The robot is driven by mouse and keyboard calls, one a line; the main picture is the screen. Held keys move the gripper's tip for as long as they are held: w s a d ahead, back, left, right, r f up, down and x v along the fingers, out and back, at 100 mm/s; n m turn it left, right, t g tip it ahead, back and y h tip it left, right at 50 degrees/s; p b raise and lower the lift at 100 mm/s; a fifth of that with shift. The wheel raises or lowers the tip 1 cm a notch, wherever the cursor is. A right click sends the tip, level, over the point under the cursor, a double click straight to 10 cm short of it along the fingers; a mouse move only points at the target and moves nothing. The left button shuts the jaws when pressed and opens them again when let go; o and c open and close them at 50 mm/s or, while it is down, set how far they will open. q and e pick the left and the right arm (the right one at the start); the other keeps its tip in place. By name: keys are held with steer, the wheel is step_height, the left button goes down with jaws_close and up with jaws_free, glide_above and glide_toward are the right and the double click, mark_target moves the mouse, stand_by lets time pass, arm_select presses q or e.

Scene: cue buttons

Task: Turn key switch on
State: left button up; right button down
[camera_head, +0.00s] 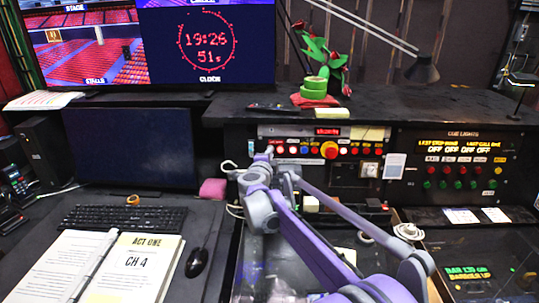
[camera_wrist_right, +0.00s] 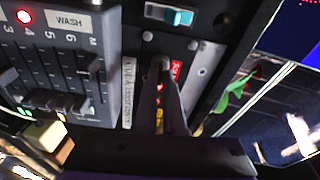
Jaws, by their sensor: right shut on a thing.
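My right gripper (camera_head: 264,157) is at the left part of the control panel (camera_head: 340,133) on the desk's raised back. In the right wrist view, the two dark fingers of this gripper (camera_wrist_right: 165,68) are close together. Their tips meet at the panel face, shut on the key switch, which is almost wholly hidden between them. I cannot tell which way the key is turned. A white printed label and a red label (camera_wrist_right: 176,72) flank the fingertips. My left gripper is not in view.
Red, blue and white buttons and a large red knob (camera_head: 329,150) sit to the right on the panel. The wrist view shows a teal rocker switch (camera_wrist_right: 179,17) and a fader panel (camera_wrist_right: 65,60) close by. A monitor (camera_head: 130,148) and keyboard (camera_head: 122,219) are at left.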

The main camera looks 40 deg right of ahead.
steer(key=shift+m, duration=0.6)
steer(key=c, duration=1)
jaws_free()
steer(key=v, duration=1.1)
steer(key=shift+b, duration=0.3)
